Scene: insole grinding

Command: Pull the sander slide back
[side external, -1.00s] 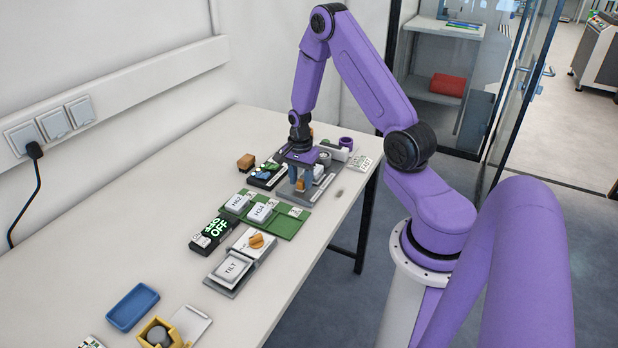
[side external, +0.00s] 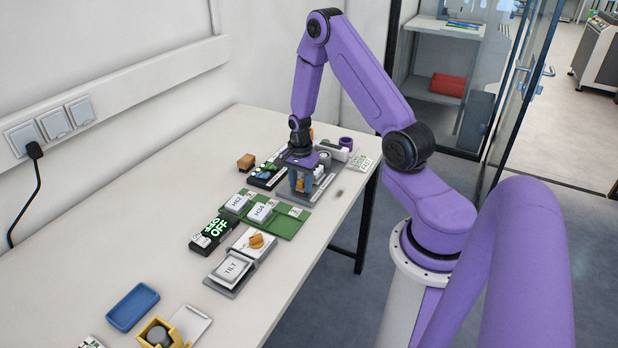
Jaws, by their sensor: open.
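The sander slide sits on a grey base (side external: 318,191) near the far right part of the table; an orange-tan piece (side external: 301,184) shows low between my fingers. My gripper (side external: 300,187) is open, pointing down over this base, with its blue fingers to either side of that piece. I cannot tell whether the fingers touch anything. The gripper body hides much of the slide. A grey round part and a white part (side external: 341,154) stand just behind it.
A green tray (side external: 284,225) with labelled white blocks, a black box reading OFF (side external: 214,231), a white unit with an orange knob (side external: 257,241) and a TILT plate (side external: 231,268) line the table. A blue tray (side external: 132,307) lies at the front left.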

